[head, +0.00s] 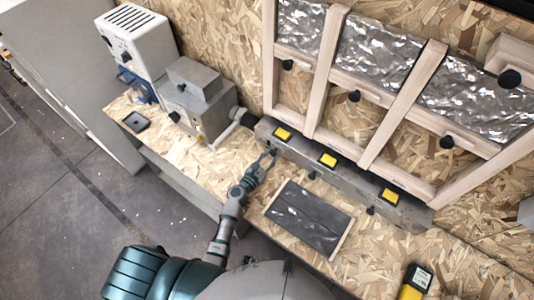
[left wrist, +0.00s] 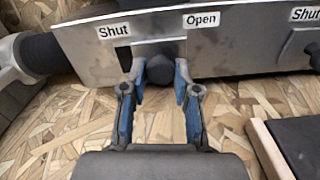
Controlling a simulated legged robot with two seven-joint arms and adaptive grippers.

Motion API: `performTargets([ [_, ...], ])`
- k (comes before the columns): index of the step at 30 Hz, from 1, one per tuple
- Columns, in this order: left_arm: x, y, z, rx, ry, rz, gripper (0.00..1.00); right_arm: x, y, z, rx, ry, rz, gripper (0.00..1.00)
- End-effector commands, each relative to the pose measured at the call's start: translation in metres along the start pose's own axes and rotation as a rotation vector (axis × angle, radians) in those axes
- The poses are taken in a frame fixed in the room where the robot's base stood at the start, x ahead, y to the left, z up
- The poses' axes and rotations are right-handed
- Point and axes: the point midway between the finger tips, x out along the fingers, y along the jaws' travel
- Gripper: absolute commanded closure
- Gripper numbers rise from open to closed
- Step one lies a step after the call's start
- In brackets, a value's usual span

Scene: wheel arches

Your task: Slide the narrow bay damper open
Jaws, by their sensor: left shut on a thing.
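A long grey metal duct (head: 350,175) runs along the foot of the wooden wall frame, with several dark damper knobs on its front. My left gripper (head: 268,158) is at the leftmost knob, below the narrow left bay. In the left wrist view my left gripper (left wrist: 160,78) is shut on this dark damper knob (left wrist: 160,70), its blue fingers on either side. The knob sits between the "Shut" label (left wrist: 115,31) and the "Open" label (left wrist: 201,20). A dark slot (left wrist: 123,57) shows left of the knob, under "Shut". My right gripper is not in view.
A dark panel (head: 308,216) lies on the board right of my left gripper. A grey machine (head: 190,105) joins the duct's left end by a pipe. A yellow meter (head: 415,284) lies at the front right. Silver-lined bays rise behind the duct.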

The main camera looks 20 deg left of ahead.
Motion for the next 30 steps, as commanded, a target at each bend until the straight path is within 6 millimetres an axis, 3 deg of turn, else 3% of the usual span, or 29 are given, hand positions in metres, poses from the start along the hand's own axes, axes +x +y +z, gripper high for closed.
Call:
performTargets([
  [1, 0.004, -0.011, 0.011, -0.003, -0.018, -0.002, 1.00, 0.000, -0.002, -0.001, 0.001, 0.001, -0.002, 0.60],
  [4, 0.004, -0.026, 0.014, -0.002, -0.019, -0.002, 1.00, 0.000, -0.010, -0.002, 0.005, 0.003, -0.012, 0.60],
  [8, 0.005, -0.031, 0.015, 0.002, -0.018, -0.002, 1.00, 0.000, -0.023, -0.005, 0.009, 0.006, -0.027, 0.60],
  [12, 0.005, -0.032, 0.016, 0.003, -0.018, -0.003, 1.00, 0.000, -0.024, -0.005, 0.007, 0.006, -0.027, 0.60],
  [13, 0.005, -0.032, 0.016, 0.003, -0.018, -0.003, 0.65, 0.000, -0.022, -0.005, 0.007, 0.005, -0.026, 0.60],
  [15, 0.005, -0.032, 0.015, 0.002, -0.017, -0.004, 0.48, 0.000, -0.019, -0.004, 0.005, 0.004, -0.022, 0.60],
  [16, 0.005, -0.032, 0.015, 0.002, -0.016, -0.004, 0.44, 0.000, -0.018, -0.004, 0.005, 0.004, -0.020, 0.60],
  [25, 0.001, -0.028, 0.009, -0.001, -0.009, -0.003, 0.44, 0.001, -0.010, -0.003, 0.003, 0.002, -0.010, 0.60],
  [30, -0.020, -0.028, 0.007, -0.001, -0.006, -0.002, 0.44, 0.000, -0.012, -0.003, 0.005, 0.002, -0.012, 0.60],
])
